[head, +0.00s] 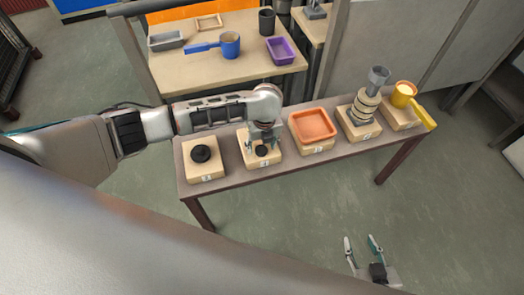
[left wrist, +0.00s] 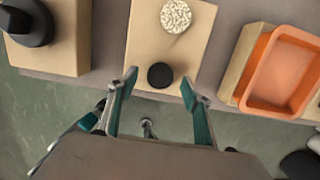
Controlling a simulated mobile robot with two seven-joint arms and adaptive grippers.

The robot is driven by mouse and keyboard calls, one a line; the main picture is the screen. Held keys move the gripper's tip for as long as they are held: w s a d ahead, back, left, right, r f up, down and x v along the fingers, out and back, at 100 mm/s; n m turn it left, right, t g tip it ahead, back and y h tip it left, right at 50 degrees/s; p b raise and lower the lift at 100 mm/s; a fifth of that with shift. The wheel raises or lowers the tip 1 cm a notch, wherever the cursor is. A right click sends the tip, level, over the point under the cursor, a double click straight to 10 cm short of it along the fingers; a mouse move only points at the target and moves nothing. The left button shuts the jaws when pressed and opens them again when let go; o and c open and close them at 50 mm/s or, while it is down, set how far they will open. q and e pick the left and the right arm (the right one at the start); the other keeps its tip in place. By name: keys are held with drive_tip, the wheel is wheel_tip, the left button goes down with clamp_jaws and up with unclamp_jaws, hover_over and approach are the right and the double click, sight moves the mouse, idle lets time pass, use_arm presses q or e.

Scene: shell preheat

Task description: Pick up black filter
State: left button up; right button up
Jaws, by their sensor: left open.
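The black filter, seen as a small dark round piece (head: 262,151), stands on a wooden block under my left gripper (head: 262,143). In the left wrist view the black filter (left wrist: 160,75) lies between the two spread fingertips of the left gripper (left wrist: 160,84), with gaps on both sides. A white speckled disc (left wrist: 176,16) sits on the same block (left wrist: 145,45). A larger black knobbed piece (head: 201,153) stands on the block to the left and also shows in the left wrist view (left wrist: 28,22). My right gripper (head: 362,242) is open and empty over the floor.
A table behind holds a blue pan (head: 229,44) and a purple tray (head: 281,50). The floor in front is clear.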

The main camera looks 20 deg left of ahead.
use_arm(q)
drive_tip(key=shift+f, duration=0.75)
drive_tip(key=shift+r, duration=0.15)
drive_tip(key=shift+c, duration=0.3)
drive_tip(key=c, duration=0.8)
drive_tip(key=shift+c, duration=0.2)
drive_tip(key=shift+r, duration=0.1)
